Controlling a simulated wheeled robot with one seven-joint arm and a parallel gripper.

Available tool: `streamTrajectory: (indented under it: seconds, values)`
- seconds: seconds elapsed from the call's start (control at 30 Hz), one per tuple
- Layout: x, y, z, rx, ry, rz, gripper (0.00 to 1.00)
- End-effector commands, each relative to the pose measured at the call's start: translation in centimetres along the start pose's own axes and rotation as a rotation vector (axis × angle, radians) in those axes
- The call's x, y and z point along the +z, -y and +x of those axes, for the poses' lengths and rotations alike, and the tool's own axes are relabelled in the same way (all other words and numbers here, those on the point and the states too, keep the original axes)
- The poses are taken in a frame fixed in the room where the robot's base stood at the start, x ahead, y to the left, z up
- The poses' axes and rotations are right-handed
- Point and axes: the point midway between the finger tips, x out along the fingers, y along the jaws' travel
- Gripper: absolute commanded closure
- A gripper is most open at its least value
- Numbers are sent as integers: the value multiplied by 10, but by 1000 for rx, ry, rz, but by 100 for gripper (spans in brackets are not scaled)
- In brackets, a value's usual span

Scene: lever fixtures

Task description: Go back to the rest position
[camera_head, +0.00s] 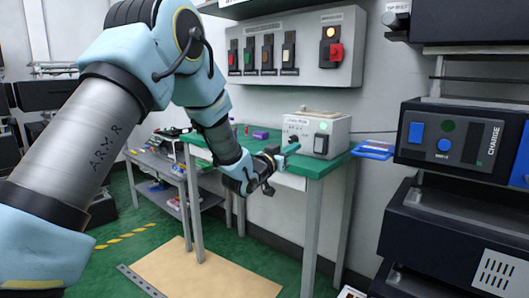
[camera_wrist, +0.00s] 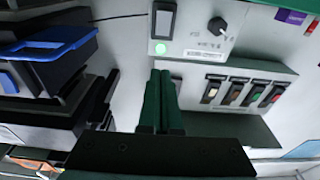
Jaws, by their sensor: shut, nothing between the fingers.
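My gripper (camera_head: 291,150) is at the end of my pale blue and grey arm, over the front of the green-topped table. Its teal fingers are together and empty. In the wrist view my gripper (camera_wrist: 163,78) shows as two dark green fingers side by side. The fingers point toward a small white control box (camera_head: 318,135) on the table, and I see no contact with it. The box has a rocker switch and a knob. They also show in the wrist view on the control box (camera_wrist: 195,30), which appears upside down there.
A grey wall panel (camera_head: 300,82) carries several switches and a red lever. The green table (camera_head: 325,166) lies under my gripper. A grey bench (camera_head: 160,174) stands further left.

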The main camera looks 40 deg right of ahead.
Motion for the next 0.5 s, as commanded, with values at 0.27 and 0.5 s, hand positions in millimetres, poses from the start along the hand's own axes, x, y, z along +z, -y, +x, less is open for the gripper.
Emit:
streamTrajectory:
  seconds: [0.27,0.5]
  values:
    - [-2,8,-3,-17,15,2,100]
    - [-13,106,-69,-251,248,3,100]
